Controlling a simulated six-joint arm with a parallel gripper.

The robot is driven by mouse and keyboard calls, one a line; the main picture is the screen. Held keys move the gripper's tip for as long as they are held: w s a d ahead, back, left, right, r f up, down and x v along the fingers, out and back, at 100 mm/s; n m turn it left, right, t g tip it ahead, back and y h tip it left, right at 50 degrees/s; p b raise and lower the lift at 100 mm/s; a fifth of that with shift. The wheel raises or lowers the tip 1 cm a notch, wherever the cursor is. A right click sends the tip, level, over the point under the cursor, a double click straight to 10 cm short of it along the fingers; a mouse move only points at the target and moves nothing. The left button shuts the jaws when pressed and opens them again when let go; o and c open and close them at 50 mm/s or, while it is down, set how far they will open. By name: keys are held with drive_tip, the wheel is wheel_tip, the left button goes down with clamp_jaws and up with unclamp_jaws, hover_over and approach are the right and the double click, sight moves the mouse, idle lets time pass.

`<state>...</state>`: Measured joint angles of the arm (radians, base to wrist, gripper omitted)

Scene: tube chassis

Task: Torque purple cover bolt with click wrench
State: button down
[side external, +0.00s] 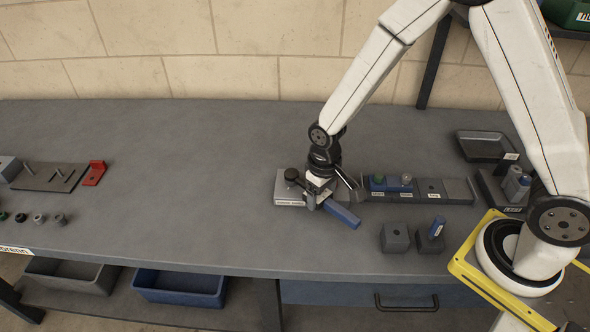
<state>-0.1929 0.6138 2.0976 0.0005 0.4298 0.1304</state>
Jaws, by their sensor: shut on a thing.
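My gripper (322,188) points down over a light grey labelled block (289,201) near the middle of the bench. It is shut on a tool with a blue bar-shaped handle (343,215), which looks like the click wrench. The blue handle slants out to the lower right, low over the bench. A dark round knob (291,174) shows just left of the gripper. The fingers and the grip point are small and partly hidden. I cannot make out a purple cover or its bolt.
Right of the gripper runs a dark rack (432,190) with blue, green and grey pieces. Two grey blocks (395,237) stand in front. A dark tray (484,146) lies behind. At far left are a pinned plate (48,177) and red block (93,173). The bench between is clear.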

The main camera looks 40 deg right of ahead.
unclamp_jaws()
drive_tip(key=shift+r, duration=0.1)
